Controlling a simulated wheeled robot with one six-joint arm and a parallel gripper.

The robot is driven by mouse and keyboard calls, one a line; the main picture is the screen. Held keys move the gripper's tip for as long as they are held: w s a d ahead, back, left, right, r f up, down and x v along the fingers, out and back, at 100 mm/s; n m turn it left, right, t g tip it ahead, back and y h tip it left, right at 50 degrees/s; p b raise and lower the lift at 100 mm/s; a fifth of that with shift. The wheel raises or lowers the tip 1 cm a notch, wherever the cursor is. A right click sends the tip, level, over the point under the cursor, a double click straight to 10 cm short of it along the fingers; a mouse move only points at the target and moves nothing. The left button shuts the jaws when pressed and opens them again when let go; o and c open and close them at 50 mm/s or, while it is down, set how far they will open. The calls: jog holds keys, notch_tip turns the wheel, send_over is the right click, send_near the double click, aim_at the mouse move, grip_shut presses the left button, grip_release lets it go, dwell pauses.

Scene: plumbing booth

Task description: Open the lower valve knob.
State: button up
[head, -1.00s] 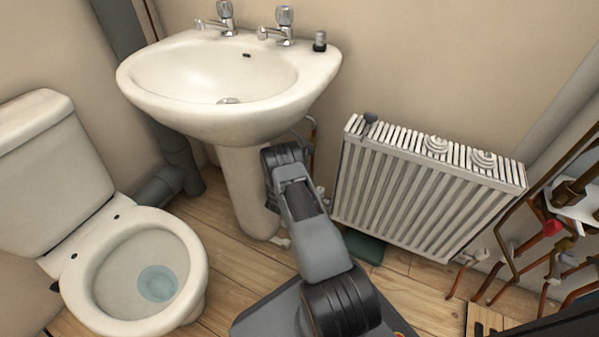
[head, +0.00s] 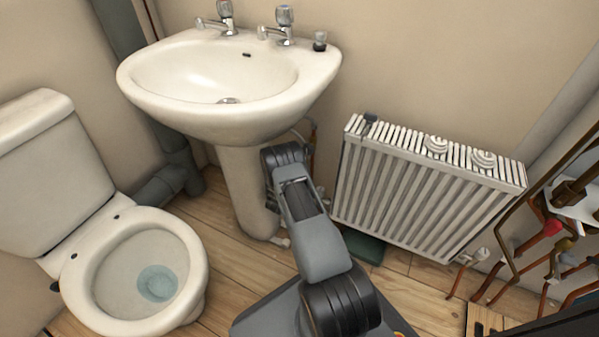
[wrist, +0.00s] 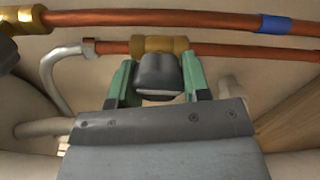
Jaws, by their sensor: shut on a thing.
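In the wrist view the dark grey valve knob (wrist: 158,74) sits on a brass valve body (wrist: 160,45) in the lower of two copper pipes. My gripper (wrist: 160,84) is shut on the knob, with one green finger on each side of it. The knob's far side is hidden against the brass body. In the head view my arm reaches in beside the basin pedestal; the gripper and the knob are hidden there behind the arm.
An upper copper pipe (wrist: 180,18) with a blue band runs above. A grey bent pipe (wrist: 55,80) is at left. The basin (head: 230,85) and its pedestal (head: 246,190), the radiator (head: 425,190) and the toilet (head: 130,270) stand close around my arm.

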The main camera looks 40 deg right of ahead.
jog(key=o, duration=0.9)
jog(key=shift+a, duration=0.1)
jog(key=shift+p+v, duration=2.2)
jog(key=shift+v, duration=4.6)
jog(key=shift+s, duration=0.1)
